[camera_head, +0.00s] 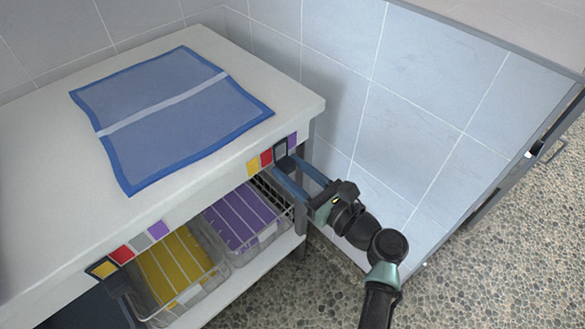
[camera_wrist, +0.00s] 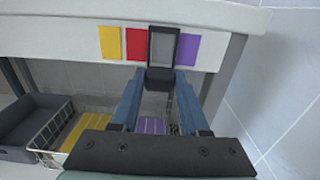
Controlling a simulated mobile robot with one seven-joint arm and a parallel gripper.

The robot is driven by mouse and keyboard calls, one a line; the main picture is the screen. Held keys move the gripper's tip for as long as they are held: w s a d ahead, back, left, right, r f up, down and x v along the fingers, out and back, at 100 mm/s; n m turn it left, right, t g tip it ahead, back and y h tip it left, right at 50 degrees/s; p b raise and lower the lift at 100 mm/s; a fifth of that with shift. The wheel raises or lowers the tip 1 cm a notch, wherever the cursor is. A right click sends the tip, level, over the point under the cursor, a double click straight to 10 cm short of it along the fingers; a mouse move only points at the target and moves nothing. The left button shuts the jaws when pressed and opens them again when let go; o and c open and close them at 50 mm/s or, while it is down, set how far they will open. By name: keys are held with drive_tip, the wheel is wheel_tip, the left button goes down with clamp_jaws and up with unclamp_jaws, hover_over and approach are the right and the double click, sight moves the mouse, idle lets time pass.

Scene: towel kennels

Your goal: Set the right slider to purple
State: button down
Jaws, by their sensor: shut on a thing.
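In the wrist view the slider (camera_wrist: 163,48) frames a grey patch. A red patch (camera_wrist: 137,44) and a yellow patch (camera_wrist: 110,43) lie to its left, and the purple patch (camera_wrist: 187,49) is directly to its right. My gripper (camera_wrist: 160,80) has its blue fingers shut on the slider's dark lower tab. The head view shows my gripper (camera_head: 286,165) reaching in from the right.
The left slider (camera_head: 103,269) frames yellow on its own strip. A blue towel (camera_head: 170,115) lies on the table top (camera_head: 60,150). Wire baskets with purple (camera_head: 240,220) and yellow (camera_head: 175,263) towels stand on the shelf below. A tiled wall (camera_head: 420,90) is close on the right.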

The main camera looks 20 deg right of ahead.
drive_tip(key=shift+w+d, duration=0.25)
drive_tip(key=shift+d, duration=0.65)
drive_tip(key=shift+w+d, duration=0.25)
drive_tip(key=shift+d, duration=0.6)
drive_tip(key=shift+c, duration=2)
unclamp_jaws()
drive_tip(key=shift+w+d, duration=0.1)
drive_tip(key=p+v, duration=0.2)
drive_tip(key=v, duration=1.1)
